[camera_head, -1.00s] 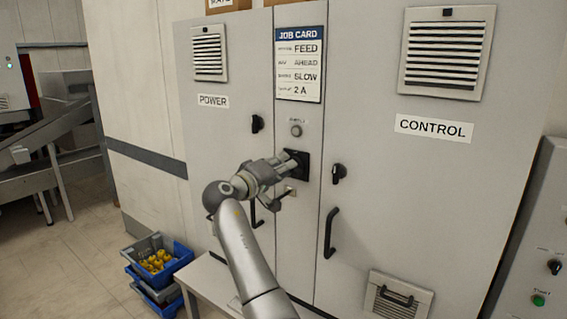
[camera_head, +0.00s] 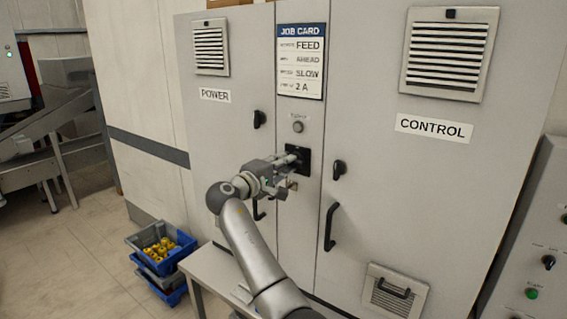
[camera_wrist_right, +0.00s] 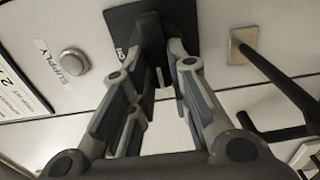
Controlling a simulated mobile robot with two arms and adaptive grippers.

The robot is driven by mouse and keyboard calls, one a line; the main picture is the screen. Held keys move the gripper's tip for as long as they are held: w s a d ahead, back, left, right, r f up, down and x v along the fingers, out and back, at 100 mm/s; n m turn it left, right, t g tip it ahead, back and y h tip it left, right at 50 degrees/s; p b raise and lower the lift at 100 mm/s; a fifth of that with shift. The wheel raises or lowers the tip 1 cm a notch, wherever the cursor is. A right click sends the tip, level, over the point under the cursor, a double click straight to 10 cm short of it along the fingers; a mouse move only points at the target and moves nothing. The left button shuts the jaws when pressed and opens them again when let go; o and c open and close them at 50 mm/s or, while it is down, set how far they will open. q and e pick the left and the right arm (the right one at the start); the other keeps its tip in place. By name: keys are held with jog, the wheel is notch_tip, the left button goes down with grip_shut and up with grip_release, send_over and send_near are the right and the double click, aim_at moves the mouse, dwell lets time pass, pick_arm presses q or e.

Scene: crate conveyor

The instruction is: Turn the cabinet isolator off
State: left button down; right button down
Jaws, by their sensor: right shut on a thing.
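The cabinet isolator (camera_head: 304,167) is a black square plate with a dark handle on the narrow middle panel of the grey cabinet. In the right wrist view its dark plate (camera_wrist_right: 121,22) is at the top, with part of an "on" mark showing. My right gripper (camera_head: 292,158) is at the isolator. In the right wrist view, the two fingers of my right gripper (camera_wrist_right: 162,60) are closed on either side of the dark isolator handle (camera_wrist_right: 152,36). The fingers hide part of the handle. My left gripper is out of view.
A round supply lamp (camera_head: 298,127) sits above the isolator, below the job card (camera_head: 299,85). Black latches and a door handle (camera_head: 331,227) project from the doors. Below are a low bench (camera_head: 215,272) and blue crates (camera_head: 165,262); a control panel (camera_head: 535,250) stands right.

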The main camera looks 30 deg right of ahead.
jog(key=shift+r, duration=0.15)
jog(key=c, duration=1.4)
grip_release()
jog(key=shift+w, duration=0.1)
jog(key=v, duration=1.2)
